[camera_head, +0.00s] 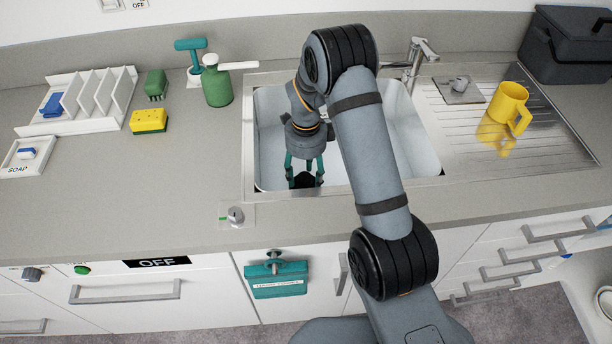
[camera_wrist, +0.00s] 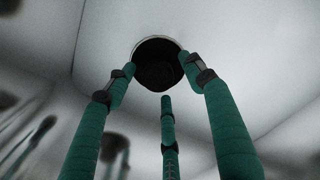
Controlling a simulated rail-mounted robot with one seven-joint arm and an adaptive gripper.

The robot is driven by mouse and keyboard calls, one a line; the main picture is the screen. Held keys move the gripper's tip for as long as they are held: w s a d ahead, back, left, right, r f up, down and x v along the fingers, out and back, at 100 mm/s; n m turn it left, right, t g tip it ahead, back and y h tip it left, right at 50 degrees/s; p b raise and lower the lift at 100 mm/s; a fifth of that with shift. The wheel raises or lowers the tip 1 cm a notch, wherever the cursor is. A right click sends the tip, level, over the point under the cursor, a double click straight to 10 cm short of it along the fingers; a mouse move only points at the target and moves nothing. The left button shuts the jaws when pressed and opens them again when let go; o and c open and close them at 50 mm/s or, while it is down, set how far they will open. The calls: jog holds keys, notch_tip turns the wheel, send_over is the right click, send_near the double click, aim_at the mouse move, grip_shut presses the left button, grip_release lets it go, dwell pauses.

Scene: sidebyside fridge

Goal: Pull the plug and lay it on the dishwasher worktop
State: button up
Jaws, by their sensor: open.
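My gripper (camera_head: 304,178) reaches down into the sink basin (camera_head: 412,150), with its green fingers spread open. In the wrist view, my gripper (camera_wrist: 158,78) has its fingertips around a dark round piece with a pale rim, which looks like the plug (camera_wrist: 158,66) in the basin floor. Two fingertips appear close to its left and right edges; a third is below it. I cannot tell whether they touch it. The worktop (camera_head: 130,210) left of the sink, above the panel marked OFF (camera_head: 157,262), has a bare front area.
A yellow sponge (camera_head: 149,121), a green bottle (camera_head: 217,86) and a white rack (camera_head: 95,93) stand left of the sink. A yellow mug (camera_head: 507,103) stands on the drainer. The tap (camera_head: 415,60) is behind my arm.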

jog(key=shift+f, duration=0.6)
jog(key=c, duration=0.3)
jog(key=c, duration=0.8)
jog(key=shift+c, duration=0.7)
grip_shut()
jog(key=shift+r, duration=0.15)
jog(key=shift+r+p, duration=0.5)
jog(key=shift+r, duration=0.35)
